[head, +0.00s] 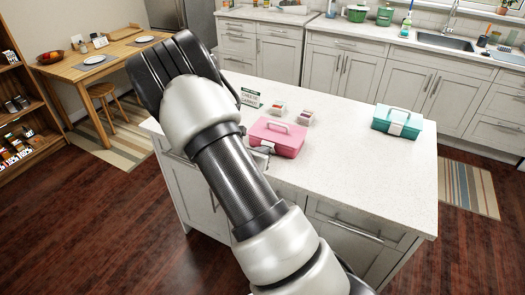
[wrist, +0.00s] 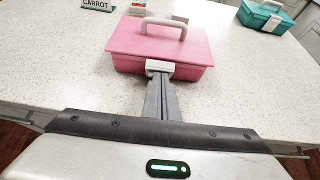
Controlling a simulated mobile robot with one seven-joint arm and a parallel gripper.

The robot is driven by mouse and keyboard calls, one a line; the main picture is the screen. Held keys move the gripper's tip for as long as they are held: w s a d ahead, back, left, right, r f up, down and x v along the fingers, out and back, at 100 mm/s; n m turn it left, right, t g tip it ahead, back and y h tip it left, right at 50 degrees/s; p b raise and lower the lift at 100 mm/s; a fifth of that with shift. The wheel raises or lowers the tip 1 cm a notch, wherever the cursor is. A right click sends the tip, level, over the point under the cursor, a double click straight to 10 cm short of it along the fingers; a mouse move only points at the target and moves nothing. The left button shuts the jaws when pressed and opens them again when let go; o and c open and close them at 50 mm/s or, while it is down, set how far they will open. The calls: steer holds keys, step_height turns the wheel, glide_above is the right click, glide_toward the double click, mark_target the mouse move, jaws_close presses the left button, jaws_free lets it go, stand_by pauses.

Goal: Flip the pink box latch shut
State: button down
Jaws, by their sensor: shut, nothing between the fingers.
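The pink box (head: 276,137) sits on the white island counter with its lid down and its grey handle upright. In the wrist view the pink box (wrist: 160,46) is straight ahead, its front facing me. Its white latch (wrist: 160,66) is at the middle of the front, just below the lid edge. My gripper (wrist: 159,76) is shut and empty, its fingertips at the lower part of the latch. The tips cover part of the latch, and I cannot tell whether they touch it. In the head view my arm hides part of the area in front of the box.
A teal box (head: 397,121) with a white latch stands to the right on the counter (head: 350,180). Two small containers (head: 279,108) and a sign (head: 250,97) stand behind the pink box. The counter between the boxes is clear.

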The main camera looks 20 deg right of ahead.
mark_target(265, 142)
steer(key=shift+w+d+r+g+y, duration=0.25)
steer(key=shift+r+g+y, duration=0.15)
steer(key=shift+y, duration=0.1)
steer(key=shift+w+d+r, duration=0.25)
steer(key=shift+d, duration=0.1)
steer(key=shift+r, duration=0.15)
steer(key=shift+r+p, duration=0.3)
steer(key=shift+r, duration=0.45)
